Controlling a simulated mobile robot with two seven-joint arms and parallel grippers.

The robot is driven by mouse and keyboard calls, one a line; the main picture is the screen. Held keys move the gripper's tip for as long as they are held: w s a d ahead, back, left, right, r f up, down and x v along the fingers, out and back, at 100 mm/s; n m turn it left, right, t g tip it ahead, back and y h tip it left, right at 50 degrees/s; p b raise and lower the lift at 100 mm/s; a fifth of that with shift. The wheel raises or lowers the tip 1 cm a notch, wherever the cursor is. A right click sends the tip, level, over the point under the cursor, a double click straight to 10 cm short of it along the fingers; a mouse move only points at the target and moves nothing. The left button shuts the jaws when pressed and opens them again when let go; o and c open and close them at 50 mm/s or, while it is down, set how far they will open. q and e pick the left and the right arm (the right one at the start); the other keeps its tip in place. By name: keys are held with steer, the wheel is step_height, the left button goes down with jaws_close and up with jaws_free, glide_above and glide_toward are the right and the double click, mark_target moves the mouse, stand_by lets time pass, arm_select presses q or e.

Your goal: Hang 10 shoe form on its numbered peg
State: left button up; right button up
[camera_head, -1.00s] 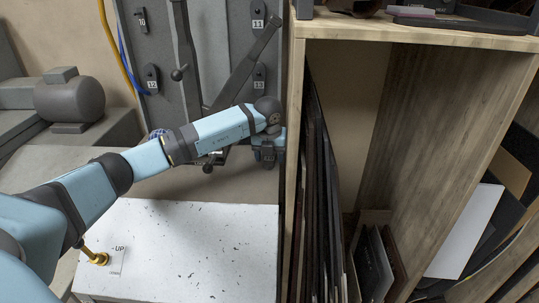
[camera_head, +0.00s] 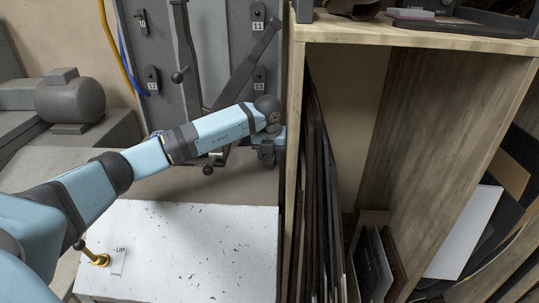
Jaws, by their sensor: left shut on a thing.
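My left arm reaches in from the left. Its wrist bends down beside the shelf's left side, where my left gripper (camera_head: 268,155) shows small and dark. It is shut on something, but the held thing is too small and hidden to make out. The peg marked 10 (camera_head: 141,22) is on the grey panel (camera_head: 160,45) at upper left, and nothing hangs on it that I can see. No shoe form can be told clearly. My right gripper is not in view.
The pegs marked 11 (camera_head: 258,17), 12 (camera_head: 152,80) and 13 (camera_head: 259,79) share the panel. Dark levers cross it. A wooden shelf (camera_head: 405,38) stands at right. A white speckled block (camera_head: 200,245) with a brass-based lever (camera_head: 98,260) lies below the arm.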

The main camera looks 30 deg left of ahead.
arm_select(q)
steer(key=shift+r+p, duration=1.05)
steer(key=shift+r, duration=0.6)
steer(key=shift+s+d+r+p, duration=0.25)
steer(key=shift+s+r+p, duration=0.2)
steer(key=shift+r+p, duration=0.25)
steer(key=shift+s+d+r+p, duration=0.3)
steer(key=shift+s+r+p, duration=0.25)
steer(key=shift+r, duration=0.1)
steer(key=shift+s+d+r+p, duration=0.25)
steer(key=shift+s+r+p, duration=0.15)
steer(key=shift+r+p, duration=0.3)
steer(key=shift+s+d+r+p, duration=0.5)
steer(key=shift+s+r+p, duration=0.3)
steer(key=shift+r, duration=0.1)
